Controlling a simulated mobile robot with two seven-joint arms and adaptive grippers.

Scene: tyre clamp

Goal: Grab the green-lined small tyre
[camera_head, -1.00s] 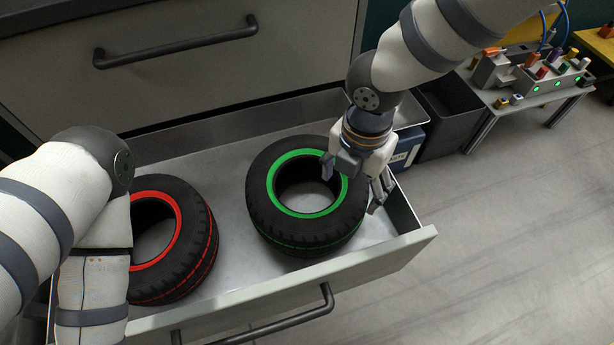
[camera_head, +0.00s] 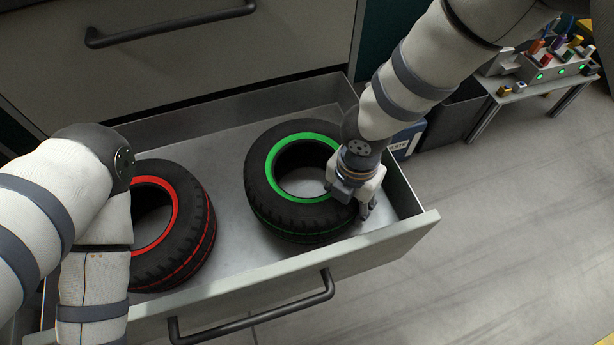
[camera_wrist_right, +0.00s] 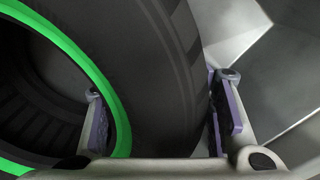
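The green-lined tyre (camera_head: 262,190) lies flat in the open drawer, black with a green ring around its hole. My right gripper (camera_head: 348,203) is down at its right side. In the right wrist view, the gripper (camera_wrist_right: 158,118) straddles the tyre wall (camera_wrist_right: 150,70), with one finger inside the hole and the other outside the tread. The fingers are spread apart, and a narrow gap shows beside the outer finger. The fingertips' lower ends are hard to see. My left arm reaches down at the left, and its gripper is out of frame.
A red-lined tyre (camera_head: 190,250) lies in the drawer at the left, partly behind my left arm. The drawer's front wall (camera_head: 400,237) and right side are close to my right gripper. A small table with coloured parts (camera_head: 545,80) stands at the upper right.

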